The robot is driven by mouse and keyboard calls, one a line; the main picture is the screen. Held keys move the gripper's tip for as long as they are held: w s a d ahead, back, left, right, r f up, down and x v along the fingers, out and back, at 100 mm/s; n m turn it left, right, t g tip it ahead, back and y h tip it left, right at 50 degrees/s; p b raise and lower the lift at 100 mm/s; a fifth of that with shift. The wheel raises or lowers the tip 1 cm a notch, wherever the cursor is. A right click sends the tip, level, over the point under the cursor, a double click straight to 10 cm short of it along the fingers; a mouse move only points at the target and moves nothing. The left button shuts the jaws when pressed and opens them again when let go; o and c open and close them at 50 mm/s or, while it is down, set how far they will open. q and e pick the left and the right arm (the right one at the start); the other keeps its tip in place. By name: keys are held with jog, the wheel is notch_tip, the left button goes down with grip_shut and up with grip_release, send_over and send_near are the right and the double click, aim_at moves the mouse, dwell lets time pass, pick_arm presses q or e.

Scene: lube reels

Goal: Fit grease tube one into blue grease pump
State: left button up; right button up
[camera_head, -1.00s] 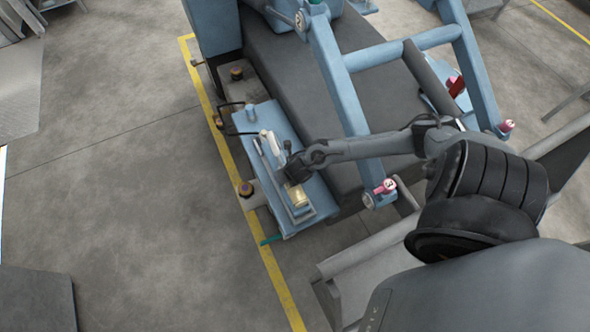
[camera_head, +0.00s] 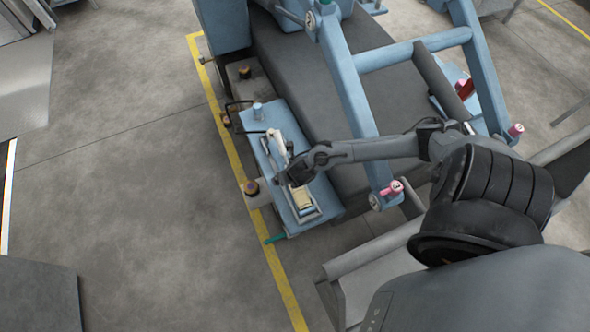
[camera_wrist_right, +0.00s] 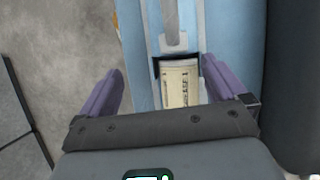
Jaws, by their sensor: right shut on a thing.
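The blue grease pump (camera_head: 264,152) is a long light-blue unit on the floor beside the machine. A pale grease tube (camera_wrist_right: 180,85), with printed lettering reading roughly "grease 1", lies along its metal channel, at a dark-edged opening in the right wrist view. In the head view the tube (camera_head: 304,200) shows as a yellowish piece just below my right gripper (camera_head: 294,176). The palm hides the tube's near end, and full seating cannot be told. My left gripper is out of view.
A white lever-like part (camera_head: 277,143) stands on the pump's upper end. Blue machine bars with pink-tipped pins (camera_head: 392,188) rise close to my right arm. A yellow floor line (camera_head: 270,255) runs along the left, with open concrete beyond.

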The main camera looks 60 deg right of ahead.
jog(key=shift+s+g+p, duration=0.4)
jog(key=shift+s+p, duration=0.3)
jog(key=shift+p, duration=0.5)
jog(key=v, duration=0.2)
jog(key=p+v, duration=0.1)
jog(key=v, duration=0.1)
jog(key=p+v, duration=0.1)
jog(key=shift+s+a+r, duration=0.15)
jog(key=shift+s+r, duration=0.1)
jog(key=shift+s, duration=0.15)
pick_arm(q)
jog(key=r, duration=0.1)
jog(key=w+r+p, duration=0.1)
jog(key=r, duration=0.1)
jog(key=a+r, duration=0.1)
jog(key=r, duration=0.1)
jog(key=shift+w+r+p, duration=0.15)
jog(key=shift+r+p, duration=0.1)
jog(key=shift+p, duration=0.15)
pick_arm(e)
jog(key=shift+t, duration=0.4)
jog(key=r, duration=0.4)
jog(key=shift+s+a+r, duration=0.1)
jog(key=shift+a+r, duration=0.25)
jog(key=shift+a, duration=0.05)
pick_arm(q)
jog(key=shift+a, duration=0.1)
pick_arm(e)
jog(key=shift+s, duration=0.1)
